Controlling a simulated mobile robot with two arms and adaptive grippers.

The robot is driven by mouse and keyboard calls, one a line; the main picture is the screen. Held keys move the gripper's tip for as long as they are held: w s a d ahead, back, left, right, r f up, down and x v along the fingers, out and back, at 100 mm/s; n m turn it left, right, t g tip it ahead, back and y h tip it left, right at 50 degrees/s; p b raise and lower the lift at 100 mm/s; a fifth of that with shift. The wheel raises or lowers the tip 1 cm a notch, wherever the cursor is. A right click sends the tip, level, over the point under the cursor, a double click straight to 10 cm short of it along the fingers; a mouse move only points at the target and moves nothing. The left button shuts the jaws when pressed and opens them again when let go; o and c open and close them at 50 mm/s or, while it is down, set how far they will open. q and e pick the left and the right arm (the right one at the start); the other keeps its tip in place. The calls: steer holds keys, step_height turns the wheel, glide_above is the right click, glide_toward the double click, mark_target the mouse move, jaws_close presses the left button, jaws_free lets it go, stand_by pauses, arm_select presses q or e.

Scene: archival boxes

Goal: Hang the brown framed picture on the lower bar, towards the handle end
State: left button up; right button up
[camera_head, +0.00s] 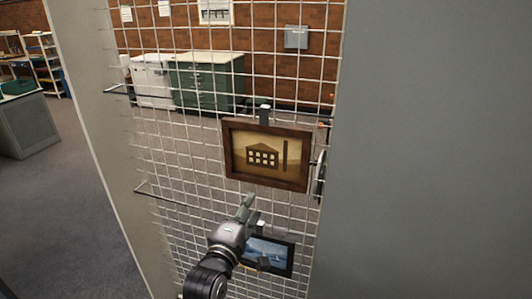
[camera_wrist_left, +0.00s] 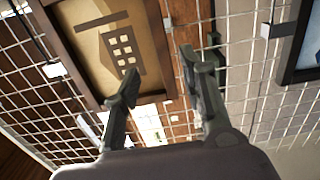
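The brown framed picture (camera_head: 236,153) shows a building with a chimney. It hangs on the mesh panel, with its hook (camera_head: 265,114) at the upper bar (camera_head: 117,90). The lower bar (camera_head: 148,191) runs below it, partly hidden behind my arm. My left gripper (camera_head: 246,206) is below the brown frame, in front of the mesh. The left wrist view shows its fingers (camera_wrist_left: 158,78) apart, with nothing held between them; the brown frame (camera_wrist_left: 85,75) is to their left. My right gripper is not in view.
A dark framed seascape (camera_head: 280,250) hangs low on the mesh (camera_head: 180,235), close to my left gripper and partly covered by it. It also shows in the left wrist view (camera_wrist_left: 298,62). A plain grey wall (camera_head: 430,150) stands at right. Green drawers (camera_head: 205,85) stand behind the mesh.

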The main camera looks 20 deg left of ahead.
mark_target(264, 183)
arm_select(q)
steer(key=w+b, duration=0.1)
steer(key=w, duration=0.3)
steer(key=w+b, duration=0.2)
steer(key=w, duration=0.2)
steer(key=shift+w+d+f+b, duration=0.15)
steer(key=shift+f+b, duration=0.05)
steer(key=shift+b, duration=0.1)
steer(key=shift+w+r+b, duration=0.1)
steer(key=shift+w+b, duration=0.3)
steer(key=shift+w, duration=0.6)
jaws_close()
steer(key=shift+r, duration=0.15)
steer(key=shift+r+p, duration=1.6)
steer(key=shift+p, duration=0.2)
steer(key=shift+s, duration=0.1)
